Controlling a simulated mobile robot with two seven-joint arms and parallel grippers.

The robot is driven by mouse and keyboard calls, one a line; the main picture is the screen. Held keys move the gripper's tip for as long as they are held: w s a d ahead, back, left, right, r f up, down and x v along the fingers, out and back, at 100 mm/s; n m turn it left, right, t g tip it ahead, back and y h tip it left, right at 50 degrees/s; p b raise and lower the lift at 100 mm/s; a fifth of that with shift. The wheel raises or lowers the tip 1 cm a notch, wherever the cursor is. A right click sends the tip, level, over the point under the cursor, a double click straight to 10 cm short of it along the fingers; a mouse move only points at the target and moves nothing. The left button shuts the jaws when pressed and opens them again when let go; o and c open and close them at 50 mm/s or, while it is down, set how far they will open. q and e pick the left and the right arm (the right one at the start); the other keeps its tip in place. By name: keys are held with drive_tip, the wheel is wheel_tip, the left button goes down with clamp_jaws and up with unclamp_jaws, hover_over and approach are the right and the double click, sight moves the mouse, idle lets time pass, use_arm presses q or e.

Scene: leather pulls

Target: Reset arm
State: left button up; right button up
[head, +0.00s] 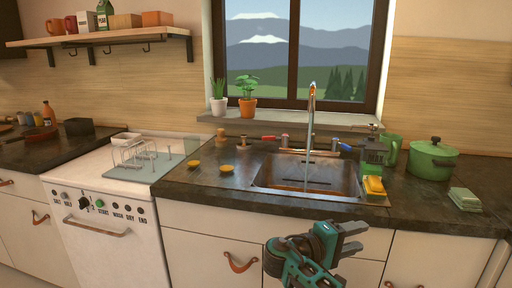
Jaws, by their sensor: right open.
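My right gripper (348,238) is in the lower middle of the head view, in front of the white cabinet fronts below the sink. Its two grey fingers are apart with nothing between them. Part of my teal and black right arm shows below it. My left gripper is not in view.
Leather pulls (240,262) hang on the cabinet fronts.

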drive_tip(key=s+a+f+n+y, duration=0.1)
drive_tip(key=s+a+f+y, duration=0.35)
drive_tip(key=f, duration=0.75)
drive_tip(key=s+a+f+n+y, duration=0.1)
drive_tip(key=s+f+n+y, duration=0.1)
drive_tip(key=s+f+y, duration=0.75)
drive_tip(key=s+a+f+m+t+y+p, duration=0.1)
drive_tip(key=s+f+m+t+y, duration=0.1)
drive_tip(key=s+f, duration=0.25)
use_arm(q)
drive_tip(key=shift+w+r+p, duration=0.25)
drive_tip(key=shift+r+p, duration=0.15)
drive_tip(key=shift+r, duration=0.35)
use_arm(e)
drive_tip(key=s+d+r+m+t+y, duration=0.2)
drive_tip(key=s+r+m, duration=0.1)
drive_tip(key=s+r, duration=0.2)
drive_tip(key=shift+s+d+r+t, duration=0.15)
drive_tip(key=shift+s+t, duration=0.15)
drive_tip(key=shift+s, duration=0.7)
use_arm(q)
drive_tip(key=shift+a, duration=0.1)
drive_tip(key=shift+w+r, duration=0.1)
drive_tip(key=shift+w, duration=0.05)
